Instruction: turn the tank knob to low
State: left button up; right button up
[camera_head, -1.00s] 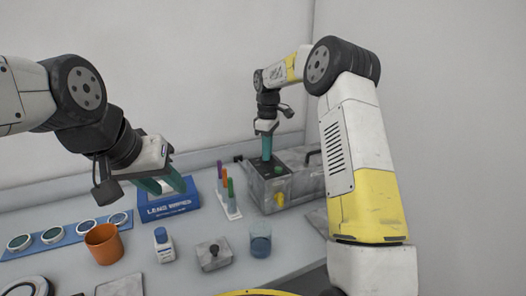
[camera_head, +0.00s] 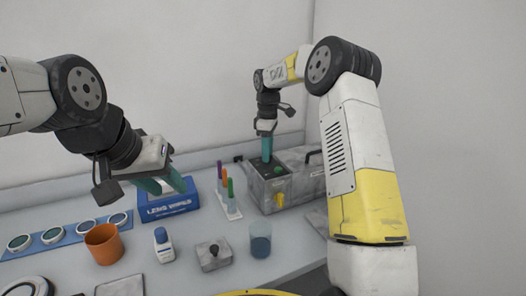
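A grey box-shaped unit (camera_head: 296,192) with a dark top panel stands at the back right; I take it as the tank. A green round part (camera_head: 279,170) shows on its top, and a yellow knob-like part (camera_head: 279,200) on its front. Which one is the tank knob, and its setting, I cannot tell. My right gripper (camera_head: 267,158) points down, with its teal fingertips at the left part of the top panel. The fingers overlap in view, and whatever lies between or behind them is hidden. My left gripper (camera_head: 162,187) is open and empty in front of the blue wipes box.
The lens wipes box (camera_head: 168,207) and a rack of coloured tubes (camera_head: 229,205) stand left of the unit. An orange cup (camera_head: 104,244), white bottle (camera_head: 164,246), grey knobbed block (camera_head: 214,258) and blue-filled beaker (camera_head: 260,241) stand nearer. A lens tray (camera_head: 70,235) lies left.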

jog(key=shift+r, duration=0.1)
notch_tip(320, 180, up, 8)
jog(key=shift+f, duration=0.2)
dwell(0.3)
jog(key=s+d+r+m+t, duration=0.25)
jog(key=s+r, duration=0.25)
jog(key=s, duration=0.3)
jog(key=s+d+r+m+t, duration=0.1)
jog(key=s+r+m, duration=0.2)
jog(key=s+r, duration=0.35)
jog(key=s+d+f+m+t+y, duration=0.1)
jog(key=s+f+m, duration=0.2)
jog(key=s, duration=0.8)
jog(key=s+f+m+t+y, duration=0.1)
jog(key=s+f+m, duration=0.2)
jog(key=s, duration=0.8)
jog(key=shift+s+d+f+m+t, duration=0.15)
jog(key=shift+d+f+m+t, duration=0.15)
jog(key=shift+m, duration=0.65)
jog(key=shift+r, duration=0.1)
